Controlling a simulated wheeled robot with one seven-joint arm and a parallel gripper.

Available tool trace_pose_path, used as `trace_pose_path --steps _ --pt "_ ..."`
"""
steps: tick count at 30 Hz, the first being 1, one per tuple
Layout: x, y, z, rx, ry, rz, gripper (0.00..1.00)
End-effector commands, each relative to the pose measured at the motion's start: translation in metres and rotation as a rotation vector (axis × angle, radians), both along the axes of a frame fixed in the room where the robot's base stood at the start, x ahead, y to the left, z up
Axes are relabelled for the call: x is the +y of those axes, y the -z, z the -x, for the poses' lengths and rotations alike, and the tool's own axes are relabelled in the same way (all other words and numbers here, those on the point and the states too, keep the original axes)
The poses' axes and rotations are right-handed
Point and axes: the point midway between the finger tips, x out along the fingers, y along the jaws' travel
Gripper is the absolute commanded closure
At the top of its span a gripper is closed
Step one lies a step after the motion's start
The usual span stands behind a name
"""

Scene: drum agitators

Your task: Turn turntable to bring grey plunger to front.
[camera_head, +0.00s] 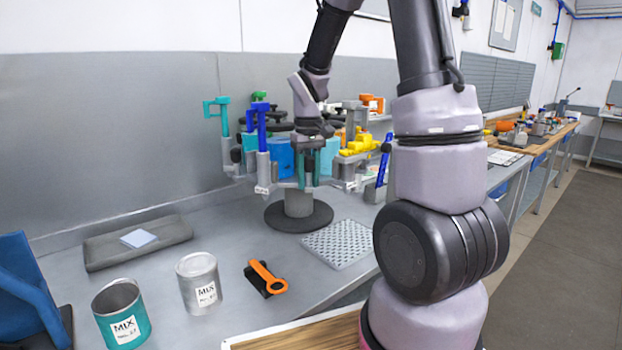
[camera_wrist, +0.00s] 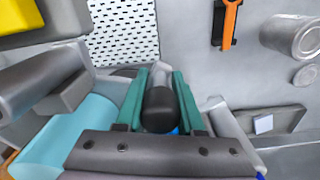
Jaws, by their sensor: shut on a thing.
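The turntable stands on a short grey post with a round dark base (camera_head: 298,216). Around it sit several coloured agitator units, with a teal handle (camera_head: 218,112), a blue handle (camera_head: 260,118), an orange top (camera_head: 372,103) and yellow parts (camera_head: 360,144). A grey upright part (camera_head: 355,117) shows at the back right; I cannot tell if it is the grey plunger. My gripper (camera_head: 307,178) points down at the turntable's front. In the wrist view its teal fingers (camera_wrist: 160,103) are shut on a black-knobbed grey handle (camera_wrist: 159,110). Their exact contact is partly hidden.
A perforated plate (camera_head: 340,244) lies right of the base. A dark tray (camera_head: 138,243) lies left. Bare bench surrounds the base's left side.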

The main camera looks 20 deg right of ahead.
Motion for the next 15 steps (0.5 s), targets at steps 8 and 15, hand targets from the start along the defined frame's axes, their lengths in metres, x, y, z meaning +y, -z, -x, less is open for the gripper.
trace_pose_path --steps 8,15 --pt "0.0009 -0.0005 -0.0007 -0.002 -0.003 0.0 1.0" --pt "0.0007 -0.0003 -0.0004 -0.001 -0.002 0.0 0.33"
